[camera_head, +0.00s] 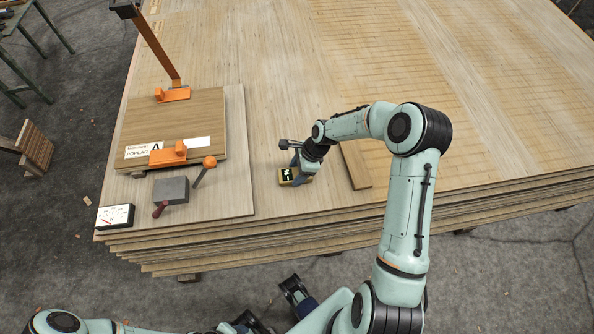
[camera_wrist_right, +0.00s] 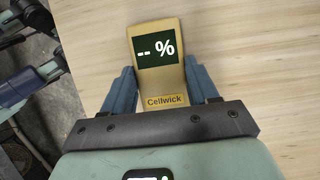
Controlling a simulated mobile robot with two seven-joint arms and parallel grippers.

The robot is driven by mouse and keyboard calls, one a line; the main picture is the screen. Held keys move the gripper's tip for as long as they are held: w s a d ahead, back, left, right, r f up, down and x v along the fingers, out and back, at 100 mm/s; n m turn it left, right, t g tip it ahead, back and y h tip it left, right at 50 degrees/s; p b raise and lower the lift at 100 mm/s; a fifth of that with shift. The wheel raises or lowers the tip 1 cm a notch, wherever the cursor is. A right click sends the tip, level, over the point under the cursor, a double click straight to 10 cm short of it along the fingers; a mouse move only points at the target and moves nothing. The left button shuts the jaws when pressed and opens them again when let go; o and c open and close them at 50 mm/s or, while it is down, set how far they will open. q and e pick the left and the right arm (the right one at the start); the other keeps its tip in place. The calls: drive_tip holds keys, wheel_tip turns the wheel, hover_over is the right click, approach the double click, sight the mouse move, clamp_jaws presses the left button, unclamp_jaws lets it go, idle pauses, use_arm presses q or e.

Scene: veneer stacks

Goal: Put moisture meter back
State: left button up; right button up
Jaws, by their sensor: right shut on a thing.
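The moisture meter (camera_head: 286,176) is a small yellow device with a dark screen, near the front edge of the big veneer stack. In the right wrist view the meter (camera_wrist_right: 158,78) shows "-- %" and the label "Cellwick". My right gripper (camera_head: 299,172) is shut on it, with a blue finger (camera_wrist_right: 122,92) along each side. I cannot tell whether the meter touches the wood. My left arm (camera_head: 62,322) shows at the bottom left; its gripper's jaws cannot be made out clearly.
The veneer stack (camera_head: 330,60) fills the middle. A loose wood strip (camera_head: 354,166) lies right of the meter. To the left are a poplar-labelled board (camera_head: 205,110) under orange clamps (camera_head: 168,157), a grey block (camera_head: 171,190), an orange-knobbed lever (camera_head: 209,162) and a white dial gauge (camera_head: 115,216).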

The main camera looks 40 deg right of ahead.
drive_tip(key=shift+f, duration=0.15)
drive_tip(key=o, duration=1.2)
drive_tip(key=shift+o, duration=0.2)
drive_tip(key=p+v, duration=0.1)
drive_tip(key=v, duration=1.1)
drive_tip(key=shift+r, duration=0.2)
drive_tip(key=shift+a, duration=0.1)
